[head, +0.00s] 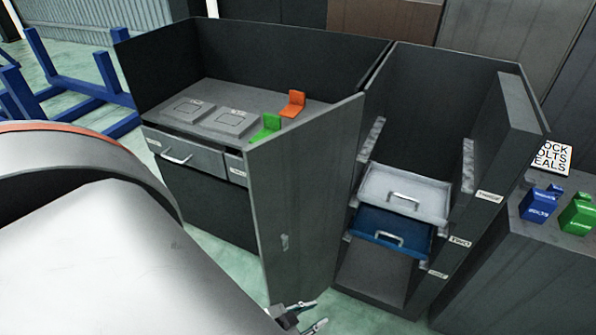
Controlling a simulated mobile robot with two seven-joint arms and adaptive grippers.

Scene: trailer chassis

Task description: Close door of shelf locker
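The shelf locker (445,75) stands right of centre with its front open. Its grey door (305,190) stands swung out to the left, in front of the workbench cabinet. A small handle (284,241) shows near the door's left edge. Inside the locker are a light grey drawer (405,190), a blue drawer (393,226) and a bare bottom shelf (375,270). My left gripper (306,318) is at the bottom edge, just below the door's lower edge in the picture. Its fingertips look apart and empty; contact with the door cannot be told. My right gripper is not in view.
A workbench cabinet (200,165) behind the door holds an orange bin (292,104) and a green bin (266,127). A dark counter (530,260) at right carries a blue bin (540,203) and another green bin (580,214). A blue frame (85,75) stands at far left.

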